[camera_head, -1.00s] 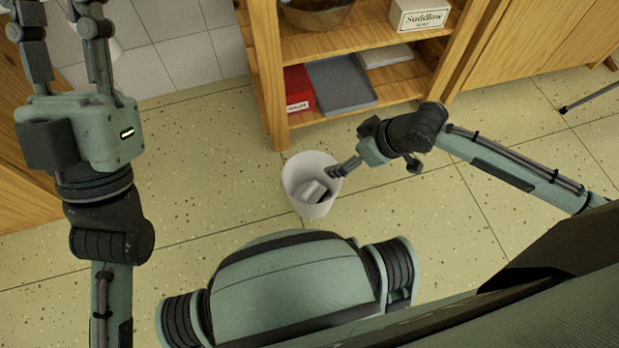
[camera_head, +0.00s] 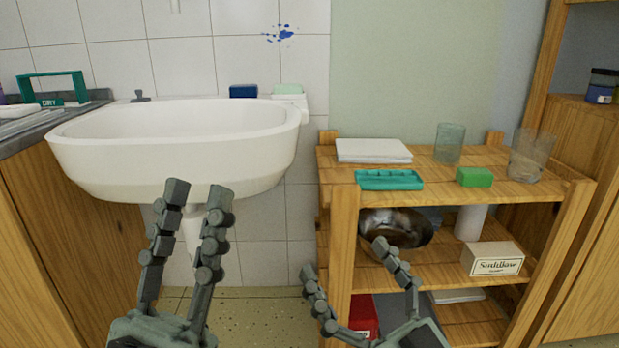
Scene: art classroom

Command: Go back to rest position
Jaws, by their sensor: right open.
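My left gripper (camera_head: 199,191) is raised upright in front of the white sink. Its two dark fingers stand apart, with nothing seen between them. My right gripper (camera_head: 344,260) points upward in front of the left side of the wooden shelf. Its fingers are spread wide and empty. Both grippers are at the lower part of the view, and most of both arms lies below the picture.
A white sink (camera_head: 110,165) is on the tiled wall. The wooden shelf (camera_head: 450,190) holds a green tray (camera_head: 390,180), a green block (camera_head: 474,177), glasses, a metal bowl (camera_head: 408,228) and a labelled box (camera_head: 492,260). A wooden cabinet (camera_head: 80,230) stands at the left.

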